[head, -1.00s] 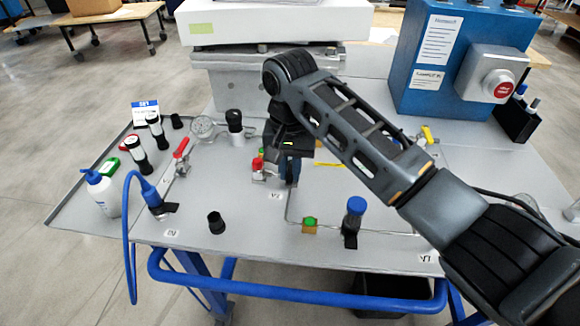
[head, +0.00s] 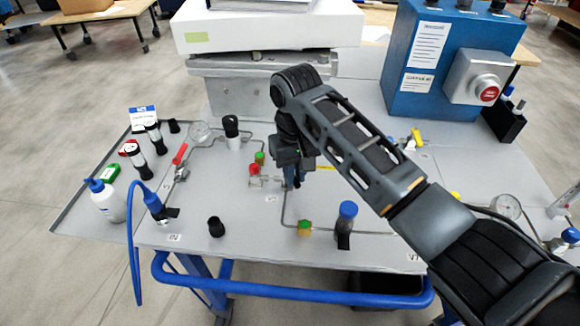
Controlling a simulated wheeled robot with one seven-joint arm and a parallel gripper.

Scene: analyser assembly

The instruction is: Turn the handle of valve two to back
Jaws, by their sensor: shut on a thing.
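My gripper (head: 290,184) points down at the middle of the panel, beside the small label (head: 272,198) that stands by valve two. It is shut on valve two's handle, which the fingers and wrist hide almost wholly. Only a bit of blue shows at the fingertips, and I cannot tell finger from handle there. Which way the handle points cannot be seen. Thin pipework runs from the fittings left of the gripper and on down to the right.
A red-capped fitting (head: 254,170) and a green-capped one (head: 260,157) stand close left of the gripper. A red lever (head: 180,154), a black-topped white cylinder (head: 232,130) and a blue-capped post (head: 346,222) stand around. The blue box (head: 425,90) rises behind right.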

